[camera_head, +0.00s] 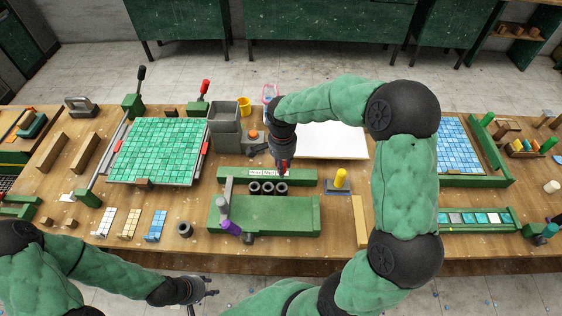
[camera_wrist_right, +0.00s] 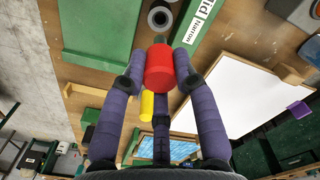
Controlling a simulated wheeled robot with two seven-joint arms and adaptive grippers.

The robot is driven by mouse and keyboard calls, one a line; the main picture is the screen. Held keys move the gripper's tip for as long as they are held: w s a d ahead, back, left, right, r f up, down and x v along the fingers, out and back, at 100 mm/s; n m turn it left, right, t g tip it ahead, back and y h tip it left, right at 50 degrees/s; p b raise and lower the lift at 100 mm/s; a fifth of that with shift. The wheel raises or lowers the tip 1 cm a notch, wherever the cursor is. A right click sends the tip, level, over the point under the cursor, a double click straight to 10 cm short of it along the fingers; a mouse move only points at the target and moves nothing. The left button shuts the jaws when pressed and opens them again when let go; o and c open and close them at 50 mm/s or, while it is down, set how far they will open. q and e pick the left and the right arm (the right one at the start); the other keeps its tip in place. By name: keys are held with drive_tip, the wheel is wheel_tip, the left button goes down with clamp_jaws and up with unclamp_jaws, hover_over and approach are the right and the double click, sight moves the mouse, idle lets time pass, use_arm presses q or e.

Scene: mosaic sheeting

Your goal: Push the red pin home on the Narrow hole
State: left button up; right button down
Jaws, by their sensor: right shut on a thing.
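My right gripper (camera_head: 283,168) is shut on the red pin (camera_wrist_right: 158,68), whose red head sits between the fingers in the right wrist view. A grey tip (camera_wrist_right: 160,40) shows just past the head, close to a dark ring (camera_wrist_right: 160,17); I cannot tell whether it is inside a hole. In the head view, dark rings (camera_head: 268,188) stand in a row in front of a white label strip (camera_head: 262,173), and my right gripper is by the right end. The word Narrow shows on the label (camera_wrist_right: 204,27) in the wrist view. My left gripper (camera_head: 211,286) is open and empty before the table's front edge.
A green press-like fixture (camera_head: 280,212) with a purple-ended handle (camera_head: 230,228) lies in front of the rings. A white sheet (camera_head: 330,141) lies behind. A green mosaic sheet (camera_head: 157,150) is at left, grey bins (camera_head: 224,127) behind.

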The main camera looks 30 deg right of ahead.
sight(282, 177)
wheel_tip(282, 177, down, 6)
drive_tip(key=b, duration=0.5)
drive_tip(key=shift+r, duration=0.2)
idle(1.0)
drive_tip(key=shift+f+b, duration=2.25)
drive_tip(key=shift+f, duration=0.45)
drive_tip(key=c, duration=0.9)
unclamp_jaws()
